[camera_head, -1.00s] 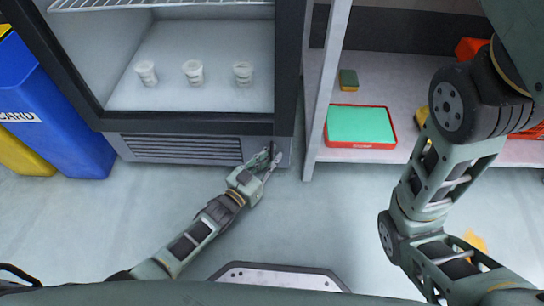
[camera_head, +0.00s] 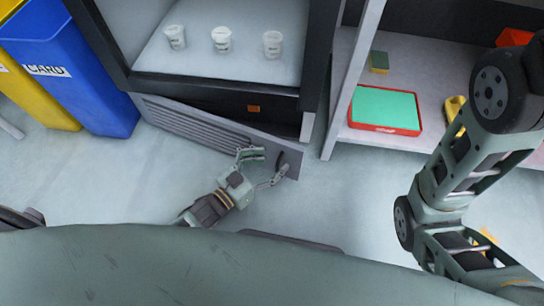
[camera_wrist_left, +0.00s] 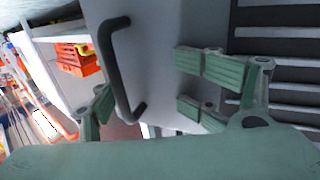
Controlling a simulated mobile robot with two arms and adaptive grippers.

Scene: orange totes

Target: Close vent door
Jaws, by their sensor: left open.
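The vent door (camera_head: 205,130) is a grey slatted panel low under the glass-fronted cabinet. It stands ajar, its right end swung out toward me, with a dark gap behind it. Its dark bar handle (camera_head: 282,160) is near the right end and shows large in the left wrist view (camera_wrist_left: 118,70). My left gripper (camera_head: 270,166) is open at the handle end of the door. In the wrist view the handle appears between its spread fingers (camera_wrist_left: 145,95); contact cannot be told. My right gripper is out of view; only my right arm shows.
The cabinet holds several white cups (camera_head: 222,40). A small orange item (camera_head: 253,108) shows in the opening. Blue (camera_head: 85,80) and yellow (camera_head: 40,100) bins stand left. A shelf at right holds a red-rimmed green tray (camera_head: 385,109). Floor before the door is clear.

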